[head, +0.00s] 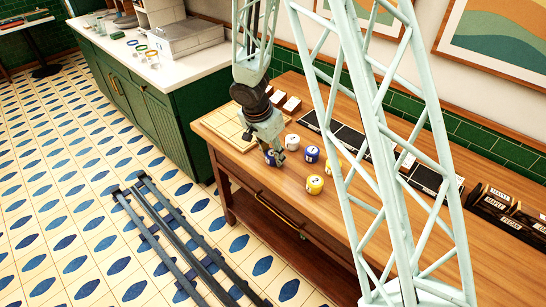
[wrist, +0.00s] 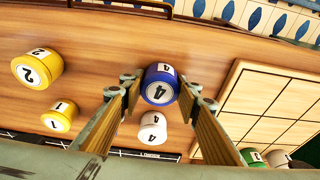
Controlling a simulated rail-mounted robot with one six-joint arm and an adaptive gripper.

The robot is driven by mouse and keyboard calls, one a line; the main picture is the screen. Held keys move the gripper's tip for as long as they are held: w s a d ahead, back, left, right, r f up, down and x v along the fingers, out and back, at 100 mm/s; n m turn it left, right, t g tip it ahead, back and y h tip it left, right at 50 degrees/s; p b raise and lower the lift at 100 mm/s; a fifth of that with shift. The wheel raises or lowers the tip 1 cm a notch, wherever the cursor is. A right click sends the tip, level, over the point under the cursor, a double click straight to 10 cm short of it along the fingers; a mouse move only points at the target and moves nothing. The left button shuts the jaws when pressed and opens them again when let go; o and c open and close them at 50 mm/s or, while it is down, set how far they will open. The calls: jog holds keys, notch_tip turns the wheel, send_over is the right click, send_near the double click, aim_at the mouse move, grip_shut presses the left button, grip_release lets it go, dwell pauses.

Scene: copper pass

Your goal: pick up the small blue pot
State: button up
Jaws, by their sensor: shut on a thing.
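A blue pot with a white band and a number 4 sits between the fingertips of my gripper (head: 273,152). In the wrist view this blue pot (wrist: 160,86) stands in the gap between the two fingers, and my gripper (wrist: 163,92) is shut on it. In the head view the same pot (head: 270,158) is partly hidden by the fingers, low over the wooden table (head: 240,160). I cannot tell whether it touches the wood. A second blue pot (head: 312,154) stands a little to the right; I do not make it out in the wrist view.
A white pot (head: 292,142) stands close behind the gripper. Two yellow pots (head: 315,184) stand to the right. A light wooden gridded board (head: 224,124) lies to the left, with a green pot (wrist: 251,157) near it in the wrist view. Dark trays (head: 350,138) line the back.

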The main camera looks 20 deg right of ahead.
jog(key=shift+r, duration=0.15)
jog(key=shift+r, duration=1.65)
jog(key=s+a+b, duration=0.1)
jog(key=s+a, duration=0.3)
jog(key=s, duration=0.2)
jog(key=s+a+r+b, duration=0.1)
jog(key=s+a+b, duration=0.1)
jog(key=s+a, duration=0.2)
jog(key=s, duration=0.3)
jog(key=shift+s+a+r+b, duration=0.25)
jog(key=shift+s+b, duration=0.05)
